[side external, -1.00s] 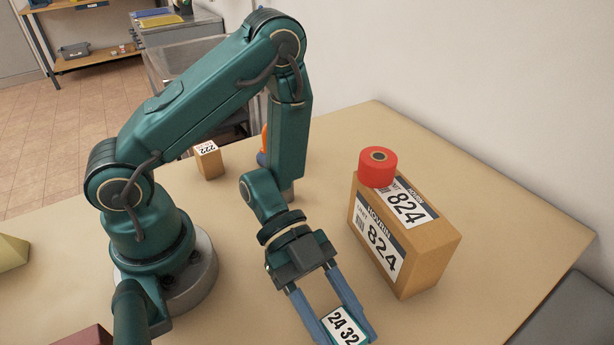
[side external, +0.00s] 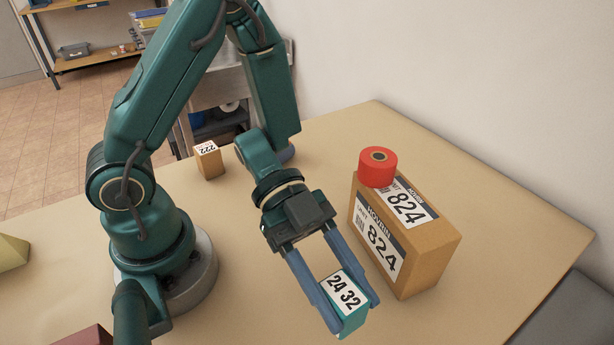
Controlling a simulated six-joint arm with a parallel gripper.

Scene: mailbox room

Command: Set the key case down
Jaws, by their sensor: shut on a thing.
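The key case (side external: 350,318) is a small teal box with a white label reading "24 32" on its top. My gripper (side external: 346,303) is shut on it, one blue finger on each side, near the bottom middle of the side external view. The fingers hide parts of its sides. I cannot tell for sure whether its underside touches the table (side external: 490,200).
A large brown carton (side external: 425,262) labelled 824 stands to the right of my gripper, with a red roll (side external: 377,167) on its top. A small brown box (side external: 209,160) labelled 222 stands farther back at left. The table's right part is clear.

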